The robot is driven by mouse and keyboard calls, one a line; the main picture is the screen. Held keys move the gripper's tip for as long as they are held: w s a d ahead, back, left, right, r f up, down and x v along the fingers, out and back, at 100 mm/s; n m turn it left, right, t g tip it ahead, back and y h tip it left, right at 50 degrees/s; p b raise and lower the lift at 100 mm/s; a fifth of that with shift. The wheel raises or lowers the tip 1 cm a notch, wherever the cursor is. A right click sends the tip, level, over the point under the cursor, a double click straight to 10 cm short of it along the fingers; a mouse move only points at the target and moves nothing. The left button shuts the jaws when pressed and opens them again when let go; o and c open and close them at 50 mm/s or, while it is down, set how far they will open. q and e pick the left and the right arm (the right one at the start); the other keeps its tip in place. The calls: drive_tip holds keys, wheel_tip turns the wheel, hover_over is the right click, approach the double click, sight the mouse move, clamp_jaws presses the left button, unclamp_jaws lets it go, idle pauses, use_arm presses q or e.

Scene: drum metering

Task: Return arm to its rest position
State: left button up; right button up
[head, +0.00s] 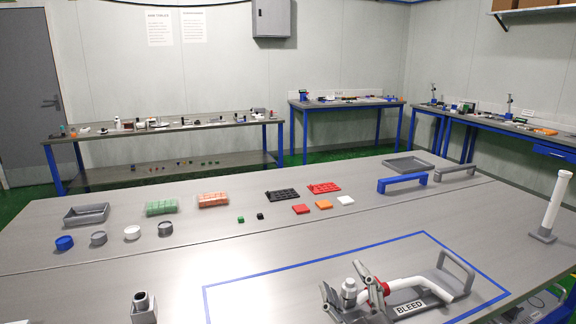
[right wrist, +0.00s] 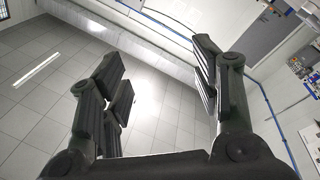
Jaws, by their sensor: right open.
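My right gripper (head: 342,278) is low in the head view, at the front of the near table, its fingers spread and pointing up. It overlaps the left end of a grey fixture (head: 455,278) marked BLEED in the picture. The fixture carries a white bent pipe (head: 411,283) with a red collar, partly hidden. A light grey cylindrical fitting (head: 349,291) shows between the fingers; I cannot tell how far behind them it is. In the right wrist view the dark fingers (right wrist: 165,85) stand wide apart with nothing between them. My left gripper is not in view.
Blue tape (head: 314,263) outlines the fixture's area. A white tube (head: 556,200) stands upright in a holder at right. A grey hollow block (head: 143,308) stands at front left. Trays, round cups and coloured blocks line the table's back. The middle left is clear.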

drive_tip(key=s+d+f+m+g+h, duration=0.2)
drive_tip(key=d+f, duration=0.1)
drive_tip(key=f, duration=0.2)
drive_tip(key=s+d+f+m+g+h, duration=0.1)
drive_tip(key=s+d+f+m+g, duration=0.1)
drive_tip(key=f, duration=0.4)
drive_tip(key=s+d+f+m+g+h, duration=0.1)
drive_tip(key=s+d+f+m+g, duration=0.1)
drive_tip(key=s+f+g, duration=0.65)
drive_tip(key=s+d+f+m+g, duration=0.2)
drive_tip(key=s+f+g, duration=0.2)
drive_tip(key=s+f, duration=1.05)
drive_tip(key=f, duration=1)
drive_tip(key=s+f, duration=0.2)
drive_tip(key=f, duration=0.9)
drive_tip(key=s+d+f+g, duration=0.2)
drive_tip(key=s+d+f, duration=0.1)
drive_tip(key=s+f, duration=1.2)
drive_tip(key=shift+s+d+f, duration=0.2)
drive_tip(key=shift+s+f, duration=0.05)
drive_tip(key=shift+s, duration=0.45)
